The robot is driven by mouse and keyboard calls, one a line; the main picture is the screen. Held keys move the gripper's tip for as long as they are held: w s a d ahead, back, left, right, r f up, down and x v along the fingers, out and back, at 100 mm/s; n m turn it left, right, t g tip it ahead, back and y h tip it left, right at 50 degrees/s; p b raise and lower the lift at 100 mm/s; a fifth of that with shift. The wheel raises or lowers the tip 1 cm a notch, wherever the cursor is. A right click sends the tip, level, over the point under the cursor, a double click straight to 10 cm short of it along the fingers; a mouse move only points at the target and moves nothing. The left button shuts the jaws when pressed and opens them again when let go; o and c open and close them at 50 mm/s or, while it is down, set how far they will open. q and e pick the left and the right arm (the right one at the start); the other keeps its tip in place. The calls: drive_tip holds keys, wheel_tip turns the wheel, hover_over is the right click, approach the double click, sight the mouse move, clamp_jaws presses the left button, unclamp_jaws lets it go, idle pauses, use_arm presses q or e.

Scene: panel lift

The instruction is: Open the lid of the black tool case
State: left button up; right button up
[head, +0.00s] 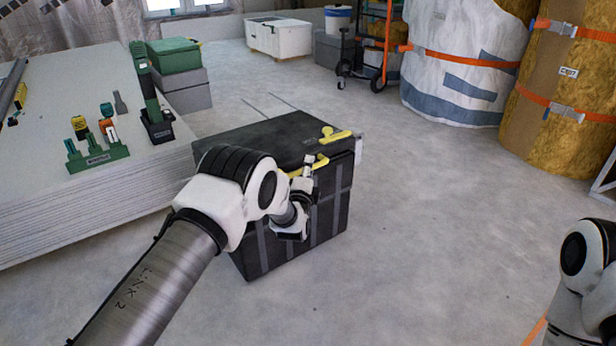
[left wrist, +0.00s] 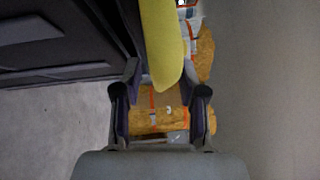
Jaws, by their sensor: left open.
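The black tool case (head: 325,205) stands on the floor in the middle of the head view. Its dark lid (head: 262,138) lies flat and closed. A yellow handle piece (head: 320,163) sits along the front upper edge, and another yellow piece (head: 338,135) is at the right end of the lid. My left gripper (head: 308,165) is at the case's front edge, partly hidden by its own wrist. In the left wrist view its fingers (left wrist: 160,78) are open, and the end of the yellow piece (left wrist: 163,45) reaches between them. Contact cannot be told.
A stack of white panels (head: 60,190) with green tool holders (head: 98,157) stands left of the case. Wrapped insulation rolls (head: 465,60) and an orange hand truck (head: 382,50) are behind on the right. The floor (head: 440,230) right of the case is clear.

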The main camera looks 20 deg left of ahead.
use_arm(q)
clamp_jaws()
drive_tip(key=shift+r, duration=0.1)
